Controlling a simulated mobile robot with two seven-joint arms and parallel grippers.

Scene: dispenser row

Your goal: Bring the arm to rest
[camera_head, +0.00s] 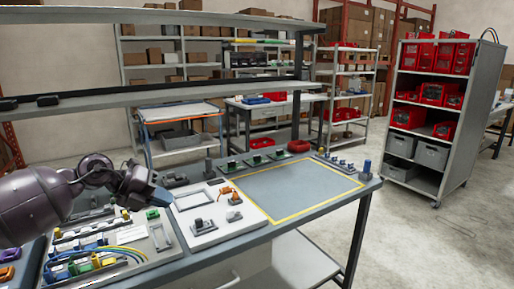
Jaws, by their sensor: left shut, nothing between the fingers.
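My left arm comes in from the left edge over the workbench. My left gripper (161,197) is shut and empty. It hangs above the bench, between the board with cables and the white board, and I cannot tell whether it touches anything. The workbench (320,222) carries a grey mat area with a yellow outline (300,190), which is bare. My right gripper does not show.
A white board (218,219) with small orange and grey parts lies right of my gripper. A board with blue, green and yellow parts (82,266) lies under my arm. Small dispensers (255,159) line the back edge. A shelf cart (446,110) with red bins stands at right.

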